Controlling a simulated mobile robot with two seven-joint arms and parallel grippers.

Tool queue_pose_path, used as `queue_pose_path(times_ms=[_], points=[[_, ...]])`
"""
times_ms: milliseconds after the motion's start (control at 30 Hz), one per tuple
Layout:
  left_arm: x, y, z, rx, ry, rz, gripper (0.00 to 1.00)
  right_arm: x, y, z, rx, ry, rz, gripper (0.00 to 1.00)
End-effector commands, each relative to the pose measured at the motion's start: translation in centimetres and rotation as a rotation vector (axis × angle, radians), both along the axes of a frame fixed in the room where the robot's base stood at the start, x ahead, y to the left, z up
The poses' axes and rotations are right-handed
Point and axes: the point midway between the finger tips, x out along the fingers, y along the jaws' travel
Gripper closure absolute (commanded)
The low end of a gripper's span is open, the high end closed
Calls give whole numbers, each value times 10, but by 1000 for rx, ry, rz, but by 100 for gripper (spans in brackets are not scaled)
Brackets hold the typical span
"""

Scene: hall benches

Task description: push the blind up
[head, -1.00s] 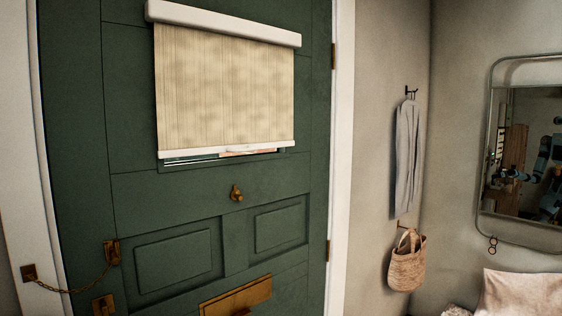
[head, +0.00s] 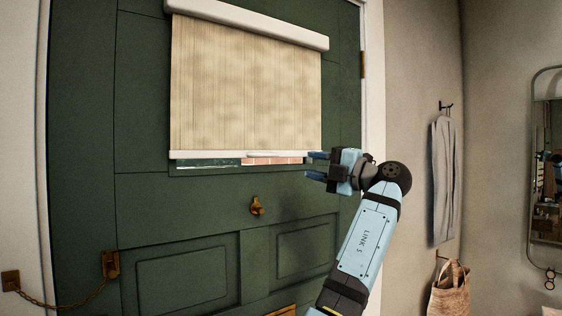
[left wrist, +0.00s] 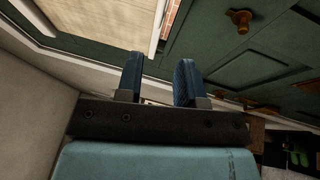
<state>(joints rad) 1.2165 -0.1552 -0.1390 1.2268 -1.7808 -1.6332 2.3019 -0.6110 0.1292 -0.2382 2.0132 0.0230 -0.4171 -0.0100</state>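The blind (head: 245,90) is a beige fabric roller blind on the green door, pulled down over most of the door window. Its white bottom bar (head: 210,154) hangs a little above the window's lower edge, leaving a thin strip of glass (head: 275,160) bare. My left gripper (head: 313,166) is open and empty, with its fingertips close to the right end of the bar; I cannot tell whether they touch. In the left wrist view the two dark blue fingers (left wrist: 160,62) are apart, and the blind (left wrist: 110,20) shows beyond them. My right gripper is in neither view.
The green door (head: 80,150) has a brass knob (head: 257,205) below the window and a chain (head: 60,303) at lower left. To the right, a grey garment (head: 443,180) and a woven bag (head: 450,292) hang on the wall near a mirror (head: 548,180).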

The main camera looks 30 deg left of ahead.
Motion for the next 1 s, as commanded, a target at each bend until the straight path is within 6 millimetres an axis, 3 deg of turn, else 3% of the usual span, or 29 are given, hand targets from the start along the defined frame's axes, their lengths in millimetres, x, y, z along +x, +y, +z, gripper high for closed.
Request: queue_pose_path(times_ms=[167, 600, 800, 1000], points=[[0, 25, 6, -1, 0, 2, 65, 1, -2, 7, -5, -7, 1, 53], [-1, 112, 19, 0, 5, 0, 65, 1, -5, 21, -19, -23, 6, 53], [-1, 130, 21, 0, 4, -1, 65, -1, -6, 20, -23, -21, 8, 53], [0, 133, 21, 0, 4, -2, 65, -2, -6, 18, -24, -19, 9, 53]])
